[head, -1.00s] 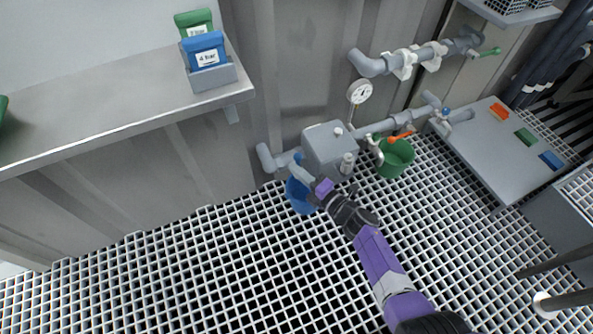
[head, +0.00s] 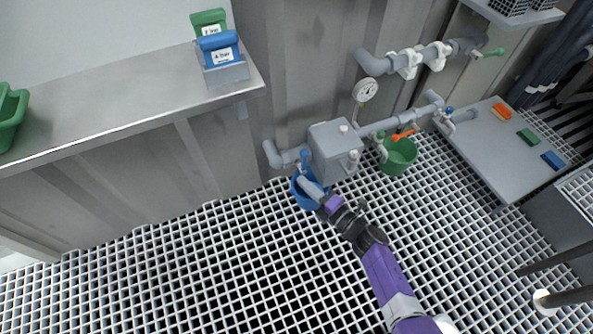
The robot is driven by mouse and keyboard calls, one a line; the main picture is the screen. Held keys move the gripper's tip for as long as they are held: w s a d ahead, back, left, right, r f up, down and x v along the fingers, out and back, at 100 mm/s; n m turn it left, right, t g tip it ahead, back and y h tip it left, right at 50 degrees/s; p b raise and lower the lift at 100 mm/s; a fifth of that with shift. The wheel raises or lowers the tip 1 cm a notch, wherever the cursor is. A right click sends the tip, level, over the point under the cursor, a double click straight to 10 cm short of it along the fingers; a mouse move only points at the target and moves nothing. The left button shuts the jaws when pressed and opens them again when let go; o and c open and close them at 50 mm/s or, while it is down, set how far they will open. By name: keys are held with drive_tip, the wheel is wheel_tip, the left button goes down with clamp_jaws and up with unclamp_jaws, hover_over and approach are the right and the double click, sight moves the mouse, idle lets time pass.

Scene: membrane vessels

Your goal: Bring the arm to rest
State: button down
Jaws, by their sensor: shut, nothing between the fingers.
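My arm reaches up from the bottom right, purple and black. My gripper (head: 308,184) is at its far end, over the blue bucket (head: 305,196) and just below the grey box (head: 334,150) on the pipe. The fingers are small here; they look closed with nothing held. The gripper and wrist cover part of the bucket. I cannot tell whether the gripper touches the bucket.
A gauge (head: 365,90) rises above the pipe. Blue and green labelled holders (head: 219,50) stand on the left shelf (head: 120,98). The grating floor (head: 190,270) is clear at lower left.

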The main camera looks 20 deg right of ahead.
drive_tip(key=v, duration=0.3)
drive_tip(key=shift+s+p, duration=0.35)
drive_tip(key=shift+s, duration=0.05)
drive_tip(key=shift+d, duration=0.1)
drive_tip(key=s+d+r+m+t+h, duration=0.1)
drive_tip(key=d+r+m+t+h, duration=0.1)
drive_tip(key=d+r+m+h, duration=0.5)
drive_tip(key=s+a+r+m+g, duration=0.1)
drive_tip(key=s+a+r+m, duration=0.35)
drive_tip(key=s, duration=0.65)
drive_tip(key=s+a+r+m+g+y, duration=0.1)
drive_tip(key=s+a+r+m, duration=0.1)
drive_tip(key=s+r+m, duration=0.7)
drive_tip(key=s+a+r+m+g, duration=0.25)
drive_tip(key=s+r, duration=0.25)
drive_tip(key=s, duration=0.8)
wheel_tip(320, 180, up, 30)
drive_tip(key=p, duration=3)
drive_tip(key=shift+f+t, duration=0.2)
drive_tip(key=shift+t, duration=0.15)
